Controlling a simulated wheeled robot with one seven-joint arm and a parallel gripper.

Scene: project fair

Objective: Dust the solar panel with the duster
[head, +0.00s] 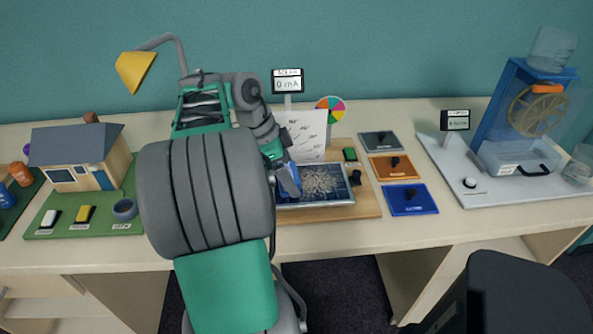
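The solar panel (335,196) lies on a wooden board in the middle of the table. It is dark blue with a pale frame, and a patch of beige dust (320,180) covers much of its visible face. My gripper (291,183) points down at the panel's left part. A slim blue-grey shape shows at its end, over the panel; I cannot tell whether it is the fingers or part of a duster. No duster can be clearly made out. My arm hides the panel's left side and the table there. Whether the gripper touches the panel is unclear.
A meter (288,82) reading 0 mA, a white card (305,135) and a coloured wheel (330,108) stand behind the panel. Three coloured plates (394,168) lie to its right. A yellow lamp (135,72) and model house (75,158) are left, a water-wheel stand (525,110) far right.

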